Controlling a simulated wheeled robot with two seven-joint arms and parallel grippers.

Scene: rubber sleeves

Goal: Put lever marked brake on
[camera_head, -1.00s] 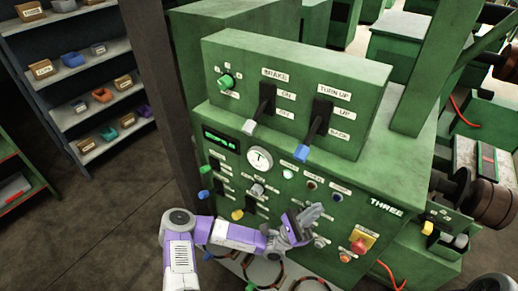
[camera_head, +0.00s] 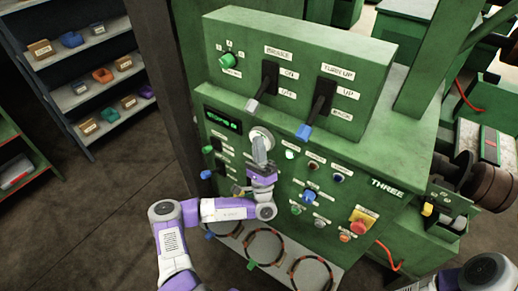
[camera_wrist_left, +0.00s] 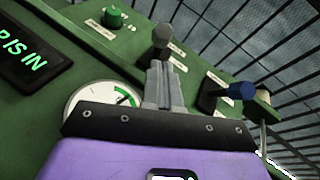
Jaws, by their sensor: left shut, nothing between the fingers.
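The lever marked brake (camera_head: 256,101) stands on the upper green panel under a "BRAKE" label, with "ON" above "OFF" on its right. Its handle points down and outward with a grey tip, on the OFF side. My left gripper (camera_head: 260,146) is shut and empty, pointing up just below the lever tip, in front of the gauge. In the left wrist view the shut fingers (camera_wrist_left: 161,84) point toward the grey knob of the brake lever (camera_wrist_left: 163,42); whether they touch cannot be told. My right gripper is not in view.
The blue-tipped TURN UP lever (camera_head: 315,112) stands right of the brake lever. A green knob (camera_head: 230,59) is to the left. The lower panel holds a gauge (camera_head: 264,133), buttons and small levers around my left arm. Shelves (camera_head: 92,91) stand at left.

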